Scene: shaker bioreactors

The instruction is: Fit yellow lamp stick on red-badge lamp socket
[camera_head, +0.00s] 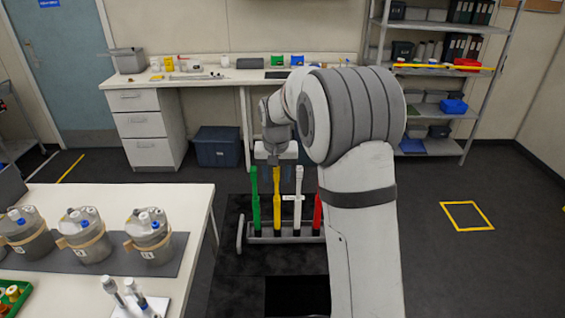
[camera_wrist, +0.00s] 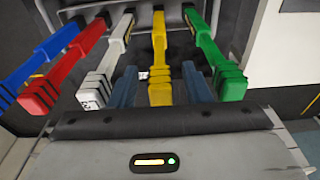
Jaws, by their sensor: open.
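The yellow lamp stick (camera_head: 276,196) stands upright in a low rack between the green and white sticks. In the wrist view the yellow stick (camera_wrist: 160,65) runs up the middle, its ribbed end between the two blue-grey fingers of my gripper (camera_wrist: 160,92). The fingers stand apart on either side of the stick, with a visible gap, so my gripper is open. In the head view my gripper (camera_head: 274,155) is just above the rack, partly hidden by my arm. I cannot make out a red-badge lamp socket in either view.
The rack (camera_head: 262,240) also holds a green stick (camera_head: 255,198), a white stick (camera_head: 298,200) and a red stick (camera_head: 317,212); a blue stick (camera_wrist: 45,55) shows in the wrist view. A bench (camera_head: 195,215) with lidded vessels (camera_head: 85,240) stands left. Floor at right is mostly clear.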

